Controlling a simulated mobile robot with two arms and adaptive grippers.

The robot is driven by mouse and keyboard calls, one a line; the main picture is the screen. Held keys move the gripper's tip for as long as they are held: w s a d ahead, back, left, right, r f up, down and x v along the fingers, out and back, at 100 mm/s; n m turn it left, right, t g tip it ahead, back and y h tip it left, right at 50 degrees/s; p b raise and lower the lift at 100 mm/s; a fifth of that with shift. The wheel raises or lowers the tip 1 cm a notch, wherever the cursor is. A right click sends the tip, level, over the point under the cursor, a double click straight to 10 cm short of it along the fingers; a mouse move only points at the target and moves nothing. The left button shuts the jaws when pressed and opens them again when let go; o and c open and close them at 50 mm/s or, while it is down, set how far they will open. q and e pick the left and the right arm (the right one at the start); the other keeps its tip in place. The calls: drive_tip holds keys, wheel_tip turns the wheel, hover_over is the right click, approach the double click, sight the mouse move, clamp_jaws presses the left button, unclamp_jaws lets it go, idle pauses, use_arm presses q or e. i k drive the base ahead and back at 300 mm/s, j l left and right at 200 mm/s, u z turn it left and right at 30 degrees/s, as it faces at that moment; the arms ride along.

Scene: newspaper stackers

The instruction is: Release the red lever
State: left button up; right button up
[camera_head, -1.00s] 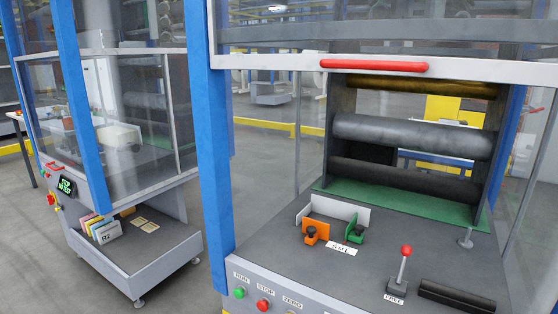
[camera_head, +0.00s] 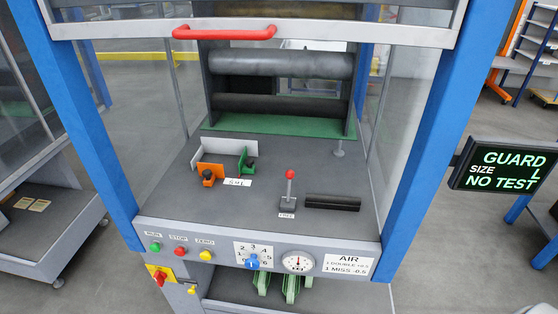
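The red lever (camera_head: 290,175) is a short metal stalk with a red ball on top. It stands roughly upright on a small dark base on the machine's grey deck (camera_head: 220,204). A small white label (camera_head: 287,216), which seems to read FREE, lies in front of its base. A black bar (camera_head: 332,202) lies just right of the lever. Neither of my grippers shows in this view.
A raised guard with a red handle (camera_head: 224,32) spans the top, and blue posts (camera_head: 90,120) flank the deck. Orange (camera_head: 210,174) and green (camera_head: 248,162) clamps sit left of the lever. Buttons and dials line the front panel (camera_head: 222,251). A screen (camera_head: 503,170) reads GUARD, SIZE L, NO TEST.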

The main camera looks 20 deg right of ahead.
sight(289, 173)
drive_tip(key=z, duration=1.55)
drive_tip(key=k+j, duration=0.45)
drive_tip(key=j+z, duration=0.05)
drive_tip(key=j, duration=0.05)
